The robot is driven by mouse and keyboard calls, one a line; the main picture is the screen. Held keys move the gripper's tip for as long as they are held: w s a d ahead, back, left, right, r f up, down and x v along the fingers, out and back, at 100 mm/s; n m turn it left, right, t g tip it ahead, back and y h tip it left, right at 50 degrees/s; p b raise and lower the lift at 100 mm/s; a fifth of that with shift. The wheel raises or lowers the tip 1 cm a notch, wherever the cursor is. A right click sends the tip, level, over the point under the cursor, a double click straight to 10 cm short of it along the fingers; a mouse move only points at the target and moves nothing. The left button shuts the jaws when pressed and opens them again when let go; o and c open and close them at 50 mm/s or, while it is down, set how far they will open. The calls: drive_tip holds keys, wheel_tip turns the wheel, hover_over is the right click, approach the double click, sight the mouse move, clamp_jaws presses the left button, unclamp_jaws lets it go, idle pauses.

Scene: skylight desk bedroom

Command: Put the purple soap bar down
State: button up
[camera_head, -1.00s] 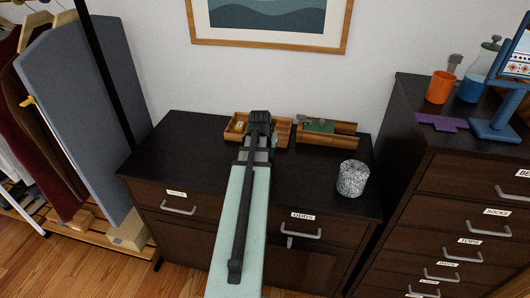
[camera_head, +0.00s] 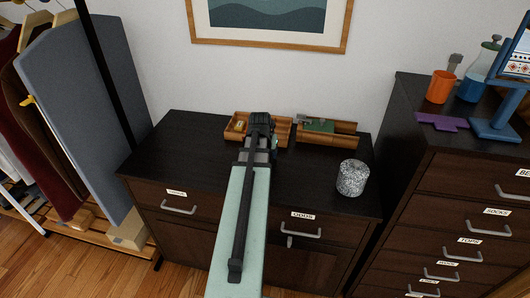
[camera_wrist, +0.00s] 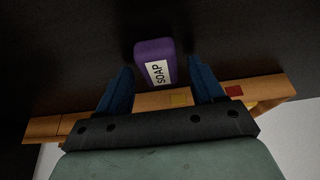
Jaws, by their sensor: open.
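The purple soap bar (camera_wrist: 150,50) shows in the wrist view, with a white label reading SOAP. It lies over the dark dresser top, beside the wooden tray. My gripper (camera_wrist: 161,72) is open, its two blue fingers on either side of the bar's near end, with a clear gap on the right. Whether the left finger touches the bar I cannot tell. In the head view my gripper (camera_head: 262,125) is at the tray's front edge, and my arm hides the soap.
The wooden tray (camera_head: 284,133) holds small items. To its right is a wooden box (camera_head: 345,140) with a green item. A speckled cylinder (camera_head: 352,178) stands at the dresser's front right. The dresser top (camera_head: 185,150) is clear on the left.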

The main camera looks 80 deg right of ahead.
drive_tip(key=shift+r, duration=0.1)
drive_tip(key=v, duration=1.1)
drive_tip(key=shift+r, duration=0.2)
drive_tip(key=shift+o, duration=0.5)
drive_tip(key=shift+a+r, duration=0.3)
